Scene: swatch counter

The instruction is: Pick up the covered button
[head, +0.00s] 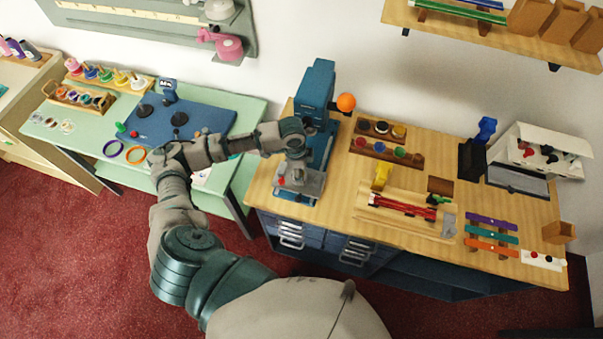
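A blue press (318,92) with an orange ball on its handle (346,102) stands at the left end of the wooden counter. My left gripper (298,186) points down at the front of the press, over its grey base plate. Its fingers blend with the grey metal there, so I cannot tell how far apart they are or whether they touch anything. A small red spot (281,181) shows beside the gripper. I cannot make out a covered button for certain; the gripper and wrist hide part of the press base. My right gripper is not in view.
Right of the press, the wooden counter (340,205) holds a rack of round pots (385,150), a wooden tray with red strips (400,208), colored strips (491,228) and a white box (540,150). A green table (245,110) with a blue mat stands left.

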